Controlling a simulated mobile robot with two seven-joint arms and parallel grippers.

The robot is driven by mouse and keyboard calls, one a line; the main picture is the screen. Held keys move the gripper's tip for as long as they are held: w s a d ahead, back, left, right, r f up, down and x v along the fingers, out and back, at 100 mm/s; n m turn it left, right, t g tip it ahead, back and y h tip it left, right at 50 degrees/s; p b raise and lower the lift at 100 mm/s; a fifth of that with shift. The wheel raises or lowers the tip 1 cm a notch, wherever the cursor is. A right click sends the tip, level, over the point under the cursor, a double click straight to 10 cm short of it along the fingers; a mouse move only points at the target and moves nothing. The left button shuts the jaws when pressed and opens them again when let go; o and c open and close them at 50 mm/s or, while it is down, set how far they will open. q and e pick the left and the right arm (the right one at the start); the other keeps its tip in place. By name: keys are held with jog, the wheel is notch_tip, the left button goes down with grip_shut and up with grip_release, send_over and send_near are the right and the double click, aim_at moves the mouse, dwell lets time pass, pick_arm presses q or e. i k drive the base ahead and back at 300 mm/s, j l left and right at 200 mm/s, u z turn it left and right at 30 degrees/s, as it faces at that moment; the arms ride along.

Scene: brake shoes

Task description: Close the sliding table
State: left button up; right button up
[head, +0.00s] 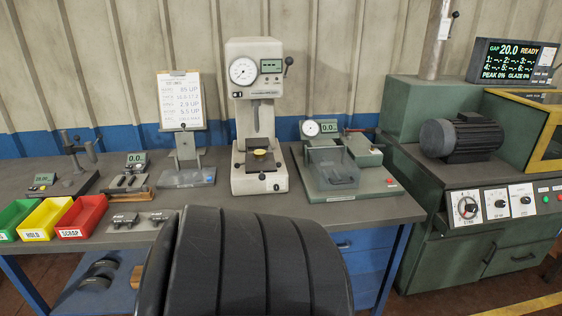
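I cannot tell for sure which part is the sliding table. A green-based bench device (378,188) stands on the right of the workbench, with a dial, a small readout and a clear grey box-like part (332,168) on its base. To the right is a large green machine (425,105) with a dark motor, a yellow-framed window (552,140) and control knobs. Its display (512,62) reads "GAP 20.0 READY". The machine's right side is cut off by the picture edge. Neither of my grippers is in view.
A large black ribbed shape, possibly part of me, hides the bench's front middle. A white hardness-type tester (255,130) stands mid-bench. Green (14,216), yellow (42,217) and red (80,216) bins and small gauges are at the left. A wall stands behind.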

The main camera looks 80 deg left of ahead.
aim_at(253, 165)
jog(key=i+j+u, duration=0.1)
jog(key=u, duration=1.45)
